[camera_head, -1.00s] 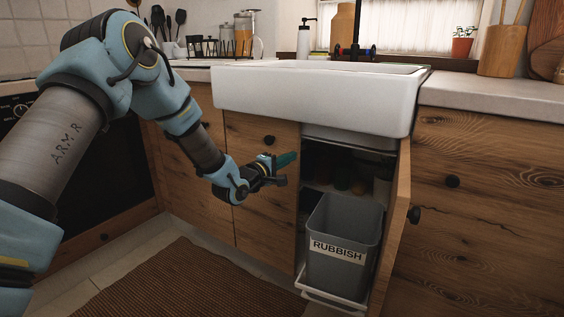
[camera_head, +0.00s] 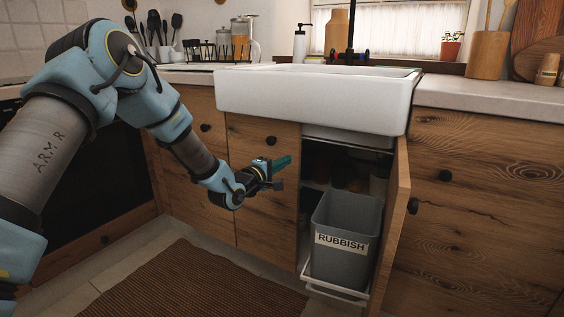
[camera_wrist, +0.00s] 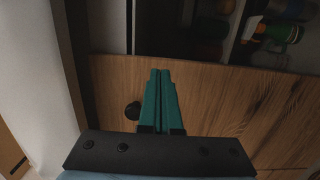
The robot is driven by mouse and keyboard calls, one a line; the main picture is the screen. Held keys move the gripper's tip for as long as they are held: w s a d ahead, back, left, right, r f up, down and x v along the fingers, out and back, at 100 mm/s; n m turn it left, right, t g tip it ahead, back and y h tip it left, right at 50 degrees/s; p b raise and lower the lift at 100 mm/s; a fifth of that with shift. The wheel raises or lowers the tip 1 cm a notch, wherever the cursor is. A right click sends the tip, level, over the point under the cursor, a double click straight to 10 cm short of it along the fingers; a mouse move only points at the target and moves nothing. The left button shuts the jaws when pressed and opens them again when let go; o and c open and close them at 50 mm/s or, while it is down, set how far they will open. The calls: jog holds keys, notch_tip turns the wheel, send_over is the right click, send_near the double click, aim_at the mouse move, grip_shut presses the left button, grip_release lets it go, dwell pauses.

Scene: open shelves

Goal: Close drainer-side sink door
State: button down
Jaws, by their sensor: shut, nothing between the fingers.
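The sink cabinet's right door (camera_head: 393,225) stands wide open, seen nearly edge-on in the head view, with a dark round knob (camera_head: 412,206). The left door (camera_head: 262,205) is shut, with its knob (camera_head: 271,140) near the top. My gripper (camera_head: 284,161) has its teal fingers together and empty. It is in front of the left door's upper part, left of the opening and apart from the open door. In the wrist view the shut fingers (camera_wrist: 160,76) lie over a wooden front (camera_wrist: 225,105) beside a dark knob (camera_wrist: 132,110); contact cannot be told.
A grey rubbish bin (camera_head: 345,268) stands on a white pull-out frame (camera_head: 335,292) in the open cupboard. Bottles (camera_wrist: 282,33) stand inside. The white sink (camera_head: 310,105) overhangs the doors. Drawers (camera_head: 480,200) are at right. A brown rug (camera_head: 190,285) lies on the floor.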

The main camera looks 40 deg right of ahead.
jog(key=s+a, duration=0.2)
jog(key=a, duration=0.7)
jog(key=shift+s+a+p, duration=0.2)
jog(key=shift+a+p, duration=0.05)
jog(key=shift+p, duration=0.2)
jog(key=w+a+f+m+t+y, duration=0.15)
jog(key=w+a+y, duration=0.5)
jog(key=a, duration=0.75)
jog(key=w+a+f+m+t+y, duration=0.1)
jog(key=w+a+f+t+y, duration=0.15)
jog(key=w+a+y, duration=0.75)
jog(key=s+a+r+g, duration=0.1)
jog(key=s+a, duration=0.2)
jog(key=a, duration=0.7)
jog(key=s+a+r+g, duration=0.1)
jog(key=s+a, duration=0.2)
jog(key=a, duration=0.6)
jog(key=s+a+r+g+y, duration=0.1)
jog(key=s+a+r+g, duration=0.15)
jog(key=s+a, duration=0.8)
notch_tip(320, 180, up, 26)
jog(key=p, duration=2.6)
jog(key=shift+w+f+p, duration=0.15)
jog(key=shift+w+p, duration=0.15)
jog(key=shift+w, duration=0.1)
